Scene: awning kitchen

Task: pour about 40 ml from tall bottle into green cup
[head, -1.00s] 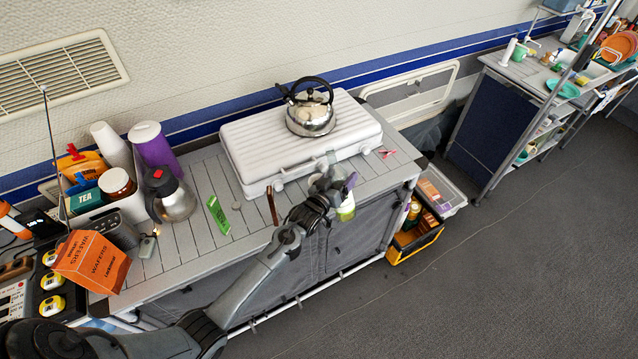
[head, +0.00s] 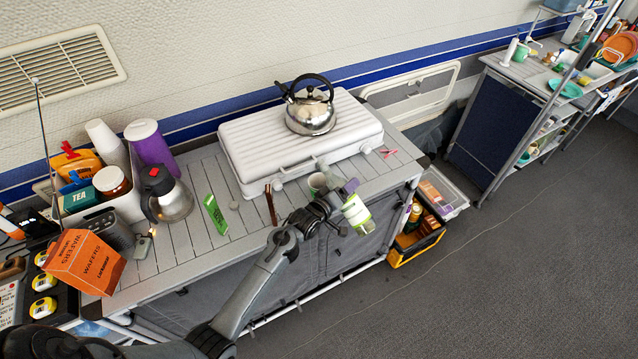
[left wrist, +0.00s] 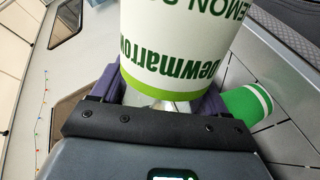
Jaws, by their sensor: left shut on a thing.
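My left gripper (head: 345,198) is shut on the tall bottle (head: 357,213), which has a white and green label. It holds the bottle at the counter's front edge, tilted, with its lower end out to the right and its upper end leaning left towards the green cup. The label fills the top of the left wrist view (left wrist: 180,45), its print upside down. The green cup (head: 316,184) stands on the counter just left of the gripper and is partly hidden; it also shows at right in the left wrist view (left wrist: 243,104). The bottle's mouth and any liquid cannot be made out.
A white stove (head: 250,165) with a steel kettle (head: 311,117) stands behind the cup. A brown thin object (head: 270,205) and a green packet (head: 216,214) lie to the left.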

